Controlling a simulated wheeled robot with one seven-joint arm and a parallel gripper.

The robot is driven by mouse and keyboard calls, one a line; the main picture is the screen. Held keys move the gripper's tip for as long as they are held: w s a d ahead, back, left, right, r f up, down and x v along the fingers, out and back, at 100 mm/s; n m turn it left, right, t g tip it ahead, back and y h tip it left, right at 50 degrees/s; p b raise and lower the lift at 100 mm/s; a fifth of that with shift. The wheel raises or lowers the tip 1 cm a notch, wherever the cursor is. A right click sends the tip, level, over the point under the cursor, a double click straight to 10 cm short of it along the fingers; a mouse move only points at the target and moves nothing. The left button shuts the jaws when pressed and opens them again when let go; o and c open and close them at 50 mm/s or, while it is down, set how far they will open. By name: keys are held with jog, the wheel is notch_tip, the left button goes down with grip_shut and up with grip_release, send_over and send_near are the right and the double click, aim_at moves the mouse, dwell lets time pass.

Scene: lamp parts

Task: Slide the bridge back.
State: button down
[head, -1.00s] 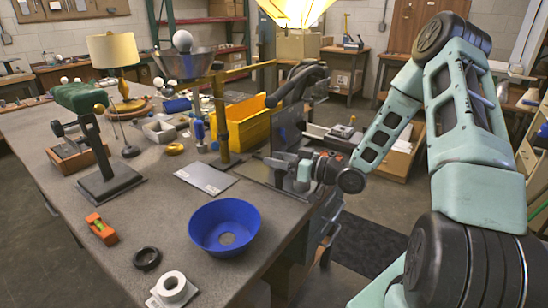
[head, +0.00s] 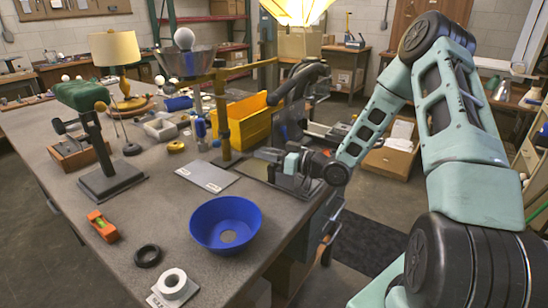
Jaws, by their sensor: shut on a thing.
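My gripper (head: 282,160) is at the right edge of the table, just right of the brass post (head: 221,118). It is shut on a small dark part (head: 268,154), largely hidden by the jaws. I cannot tell for certain that this part is the bridge. A flat plate with a dark rim (head: 250,168) lies beneath it. The brass post stands upright and bears a horizontal brass arm (head: 247,70).
A yellow bin (head: 243,122) stands behind the post. A green-topped stand (head: 105,165) is at left.

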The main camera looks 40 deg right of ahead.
jog(key=shift+w+r, duration=0.1)
jog(key=shift+w, duration=0.15)
jog(key=c, duration=1.2)
grip_release()
jog(key=shift+w+a, duration=0.1)
jog(key=b+v, duration=0.1)
jog(key=v, duration=1.6)
jog(key=shift+b, duration=0.3)
